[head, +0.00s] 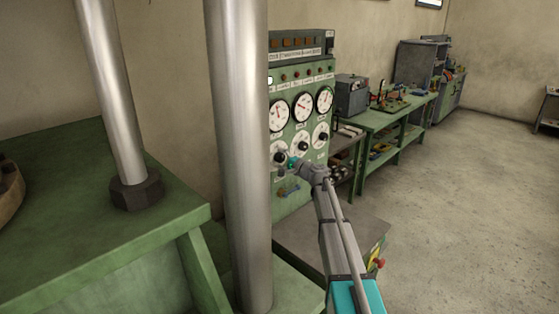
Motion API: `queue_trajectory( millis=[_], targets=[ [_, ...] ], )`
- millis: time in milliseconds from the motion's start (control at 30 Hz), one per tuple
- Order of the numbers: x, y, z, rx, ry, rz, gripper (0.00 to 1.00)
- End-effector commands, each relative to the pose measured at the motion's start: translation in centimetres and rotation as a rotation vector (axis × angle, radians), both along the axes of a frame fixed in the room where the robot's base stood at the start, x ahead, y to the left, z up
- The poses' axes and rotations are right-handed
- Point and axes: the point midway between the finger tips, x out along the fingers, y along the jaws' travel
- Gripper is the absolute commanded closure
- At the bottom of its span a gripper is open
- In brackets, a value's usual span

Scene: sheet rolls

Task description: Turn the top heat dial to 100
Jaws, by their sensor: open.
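A green control panel (278,203) stands in the middle of the head view. Three round white gauges with red needles sit in its upper part. Below them is a rising row of white-faced dials with black knobs: a left dial (280,157), a middle dial (302,146) and a right dial (321,137). Their labels and numbers are too small to read, so I cannot tell which is the top heat dial. My gripper (293,162) is open in front of the panel, close beside the left dial's knob. I cannot tell whether it touches it.
A shiny metal column (240,150) stands just left of the panel, with a second column (118,95) on a green machine (90,230) further left. A grey box (351,95) and green workbenches (385,120) line the wall at right. The concrete floor (460,200) is clear.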

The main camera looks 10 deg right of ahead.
Motion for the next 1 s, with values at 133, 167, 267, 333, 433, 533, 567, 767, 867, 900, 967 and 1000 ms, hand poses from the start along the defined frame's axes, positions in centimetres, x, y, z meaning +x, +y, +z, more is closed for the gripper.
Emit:
queue_trajectory(
  millis=[133, 167, 267, 333, 433, 533, 567, 767, 867, 900, 967, 1000],
  targets=[
    [-0.5, -0.3, 0.0, 0.0, 0.0, 0.0, 0.07],
    [-0.7, -0.5, 0.0, 0.0, 0.0, -0.001, 0.07],
    [-1.4, -1.0, 0.0, 0.0, 0.0, -0.001, 0.07],
    [-2.1, -1.4, 0.0, 0.0, 0.0, -0.001, 0.07],
    [-3.3, -2.2, 0.0, 0.0, 0.0, -0.002, 0.07],
    [-4.7, -3.2, 0.0, 0.0, 0.0, -0.002, 0.07],
    [-5.1, -3.5, 0.0, 0.0, 0.0, -0.002, 0.07],
    [-7.6, -5.3, 0.0, -0.001, 0.001, -0.002, 0.07],
    [-8.6, -6.0, 0.0, -0.001, 0.001, -0.001, 0.07],
    [-8.9, -6.3, 0.0, -0.001, 0.001, -0.001, 0.07],
    [-9.3, -6.6, 0.0, -0.001, 0.001, -0.001, 0.07],
    [-9.5, -6.8, 0.0, -0.001, 0.001, -0.001, 0.07]
  ],
)
